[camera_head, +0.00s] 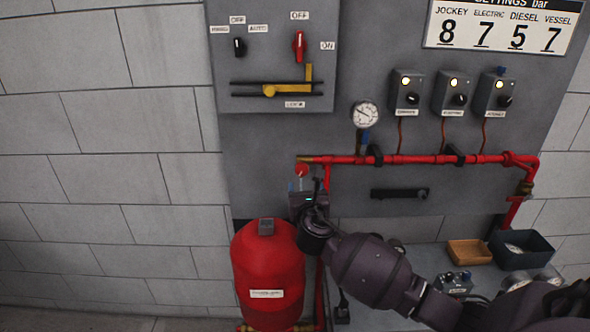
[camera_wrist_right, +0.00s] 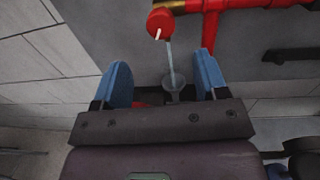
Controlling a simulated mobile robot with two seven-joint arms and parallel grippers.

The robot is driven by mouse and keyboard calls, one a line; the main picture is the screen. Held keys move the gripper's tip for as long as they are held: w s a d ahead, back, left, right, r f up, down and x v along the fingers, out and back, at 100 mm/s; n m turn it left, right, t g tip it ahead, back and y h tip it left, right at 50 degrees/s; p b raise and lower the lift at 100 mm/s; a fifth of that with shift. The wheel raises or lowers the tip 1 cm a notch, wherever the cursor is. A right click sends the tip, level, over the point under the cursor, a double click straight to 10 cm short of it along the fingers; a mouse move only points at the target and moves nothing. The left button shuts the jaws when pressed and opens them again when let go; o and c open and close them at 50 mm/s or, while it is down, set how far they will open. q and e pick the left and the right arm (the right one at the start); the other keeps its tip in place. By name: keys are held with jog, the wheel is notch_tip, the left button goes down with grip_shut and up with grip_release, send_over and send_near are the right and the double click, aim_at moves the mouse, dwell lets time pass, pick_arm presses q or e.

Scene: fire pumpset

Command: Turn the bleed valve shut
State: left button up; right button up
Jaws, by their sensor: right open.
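The bleed valve is a round red knob (camera_head: 302,170) at the left end of the red pipe, near a brass end. In the right wrist view the knob (camera_wrist_right: 160,22) has a white mark on its face. A thin pale stream (camera_wrist_right: 170,62) runs down from it toward a grey cup (camera_wrist_right: 174,90). My right gripper (camera_head: 302,186) is just below the knob; in its wrist view the blue fingers (camera_wrist_right: 163,72) are apart, with the stream between them and the knob beyond their tips. It holds nothing. My left gripper is not in view.
A red pressure vessel (camera_head: 268,275) stands below left of my right gripper. The red pipe (camera_head: 430,160) runs along the grey panel, with a gauge (camera_head: 365,115) above. A dark handle (camera_head: 400,194) sits below the pipe. An orange tray (camera_head: 469,252) and dark bin (camera_head: 521,250) stand lower right.

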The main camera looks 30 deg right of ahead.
aim_at(302, 171)
jog(key=x, duration=1)
jog(key=shift+w+d+p, duration=0.2)
jog(key=shift+w+p, duration=0.05)
jog(key=shift+p, duration=0.05)
jog(key=c, duration=0.9)
